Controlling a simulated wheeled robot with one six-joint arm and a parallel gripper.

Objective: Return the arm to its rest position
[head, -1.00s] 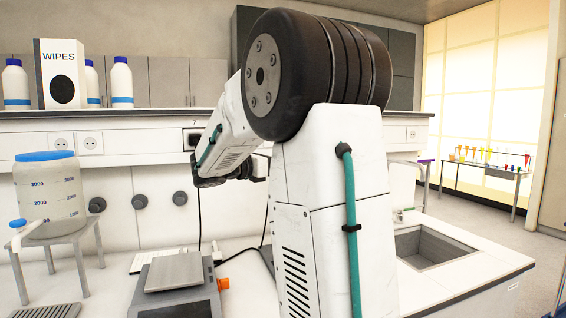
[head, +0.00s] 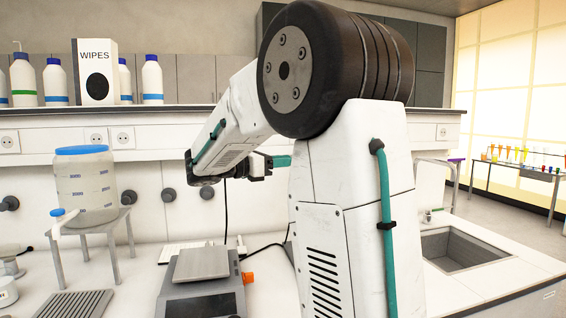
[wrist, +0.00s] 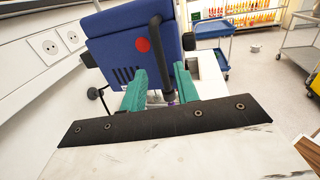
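My arm stands in the middle of the head view, bent at a large black joint, with its forelink reaching away to the left and down. My gripper's end shows there only in part: a teal finger piece (head: 282,161) sticks out to the right of the wrist, partly hidden by my arm. In the wrist view my gripper (wrist: 161,75) has its two teal fingers apart, with a gap between them. I see nothing held in it. A blue device (wrist: 133,45) with a red dot and a dark upright rod stand beyond the fingers.
A scale (head: 203,285) sits on the bench below my wrist. A drum with a tap (head: 85,185) stands on a metal stand at left. A wipes box (head: 96,70) and white bottles (head: 152,80) line the shelf. A sink (head: 465,247) is at right. A blue cart (wrist: 213,30) stands beyond.

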